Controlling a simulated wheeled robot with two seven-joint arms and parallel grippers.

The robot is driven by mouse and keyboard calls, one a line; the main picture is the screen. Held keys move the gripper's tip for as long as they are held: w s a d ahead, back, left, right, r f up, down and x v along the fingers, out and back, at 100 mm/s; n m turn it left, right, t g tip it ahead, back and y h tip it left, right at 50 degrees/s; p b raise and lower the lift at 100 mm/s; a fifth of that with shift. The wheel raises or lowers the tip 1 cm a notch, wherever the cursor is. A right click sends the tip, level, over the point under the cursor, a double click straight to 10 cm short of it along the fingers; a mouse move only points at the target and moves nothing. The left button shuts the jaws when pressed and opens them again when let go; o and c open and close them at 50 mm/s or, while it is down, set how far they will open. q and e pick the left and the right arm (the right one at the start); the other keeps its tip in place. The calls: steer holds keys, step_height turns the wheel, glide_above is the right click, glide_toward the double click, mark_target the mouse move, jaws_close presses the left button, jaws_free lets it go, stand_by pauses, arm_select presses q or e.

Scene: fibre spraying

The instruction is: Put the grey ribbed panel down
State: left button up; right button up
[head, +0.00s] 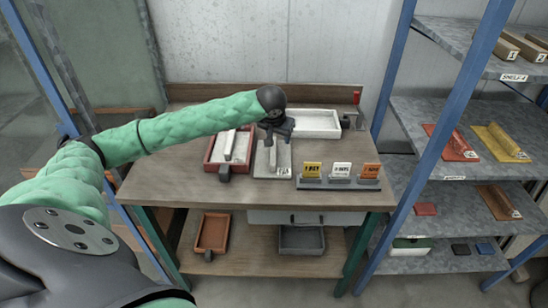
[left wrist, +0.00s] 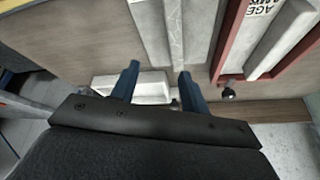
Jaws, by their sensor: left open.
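The grey ribbed panel (head: 283,160) lies flat on the wooden table, its raised rib running away from me. It also shows in the left wrist view (left wrist: 150,32), at the top. My left gripper (head: 274,134) is over the panel's far end. In the left wrist view its two blue fingers (left wrist: 158,76) are spread apart, with nothing held between them. Part of the panel is hidden by the gripper in the head view. I cannot tell whether the fingers touch it. My right gripper is in neither view.
A red tray (head: 210,157) with a pale ribbed piece stands left of the panel. A white tray (head: 338,124) is behind to the right. A stand (head: 340,185) with yellow, white and orange cards is at the front right. Blue-framed shelving (head: 440,110) stands right; the table's left is clear.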

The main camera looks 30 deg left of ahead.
mark_target(273, 150)
arm_select(q)
steer(key=n, duration=0.1)
steer(key=s+a+n+g, duration=0.1)
steer(key=n, duration=0.1)
steer(key=shift+s+a+f+y, duration=0.2)
steer(key=shift+s+a+y, duration=0.1)
steer(key=shift+y, duration=0.1)
steer(key=shift+n, duration=0.8)
steer(key=shift+p+x, duration=0.55)
steer(key=shift+x, duration=0.8)
steer(key=shift+d+p+x, duration=0.1)
steer(key=shift+p+x, duration=0.55)
steer(key=shift+x, duration=0.65)
steer(key=shift+d+p+x, duration=0.15)
steer(key=shift+p+x, duration=0.45)
steer(key=shift+x, duration=0.7)
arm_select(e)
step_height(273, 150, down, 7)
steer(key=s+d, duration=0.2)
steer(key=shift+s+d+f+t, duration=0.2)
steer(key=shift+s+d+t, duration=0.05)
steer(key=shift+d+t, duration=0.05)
arm_select(q)
steer(key=shift+s, duration=0.1)
steer(key=c, duration=1)
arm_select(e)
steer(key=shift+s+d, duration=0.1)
